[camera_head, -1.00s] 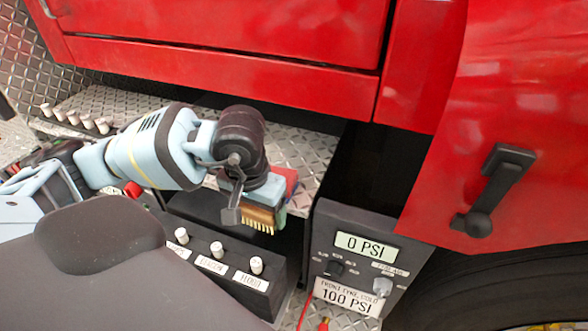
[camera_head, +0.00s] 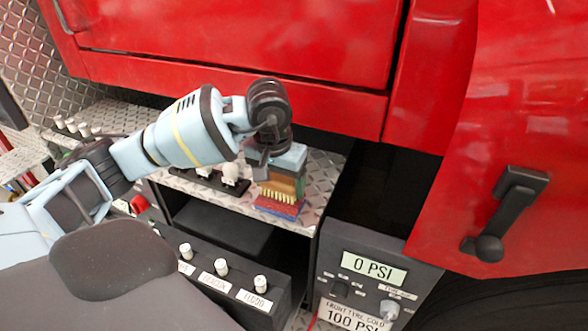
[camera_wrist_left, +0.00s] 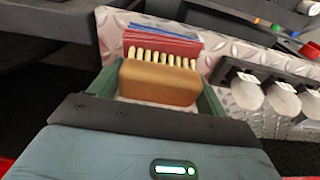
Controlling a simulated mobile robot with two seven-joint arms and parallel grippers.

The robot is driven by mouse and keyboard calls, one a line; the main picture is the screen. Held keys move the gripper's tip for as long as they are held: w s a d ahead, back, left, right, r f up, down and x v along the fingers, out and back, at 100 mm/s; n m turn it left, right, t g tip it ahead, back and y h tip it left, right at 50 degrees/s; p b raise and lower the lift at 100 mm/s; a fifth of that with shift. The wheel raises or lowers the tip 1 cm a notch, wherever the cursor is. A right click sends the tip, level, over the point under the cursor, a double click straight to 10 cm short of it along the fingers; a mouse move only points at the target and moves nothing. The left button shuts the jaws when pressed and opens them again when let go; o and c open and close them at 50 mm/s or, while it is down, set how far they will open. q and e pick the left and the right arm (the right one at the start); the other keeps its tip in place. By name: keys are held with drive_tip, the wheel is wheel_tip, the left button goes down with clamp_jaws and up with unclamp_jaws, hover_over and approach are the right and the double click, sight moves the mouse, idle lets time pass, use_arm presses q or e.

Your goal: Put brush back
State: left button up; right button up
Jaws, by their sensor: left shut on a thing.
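The brush has a tan wooden back and pale yellow bristles pointing down (camera_head: 277,197); it also shows in the left wrist view (camera_wrist_left: 158,82). My left gripper (camera_head: 281,180) is shut on it, with a green finger on each side of the wooden back. Right below the bristles is a red and blue block (camera_head: 279,208) on the diamond-plate step (camera_head: 318,190). In the left wrist view the bristles end at the red face of this block (camera_wrist_left: 160,43). I cannot tell whether they touch it. My right gripper is not in view.
White knobs (camera_head: 230,172) stand on the step just left of the brush. A red truck panel (camera_head: 240,45) rises behind. A black control box with white knobs (camera_head: 222,267) is below, and a gauge panel reading 0 PSI (camera_head: 372,268) at lower right.

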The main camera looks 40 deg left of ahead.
use_arm(q)
drive_tip(key=w, duration=0.2)
drive_tip(key=w+a, duration=0.1)
drive_tip(key=w, duration=0.2)
drive_tip(key=w+a, duration=0.1)
drive_tip(key=w, duration=0.2)
drive_tip(key=shift+w, duration=0.15)
drive_tip(key=shift+f, duration=0.1)
drive_tip(key=shift+f+p, duration=0.4)
drive_tip(key=shift+f, duration=1.25)
drive_tip(key=shift+f, duration=0.2)
drive_tip(key=o, duration=1)
drive_tip(key=shift+c, duration=0.2)
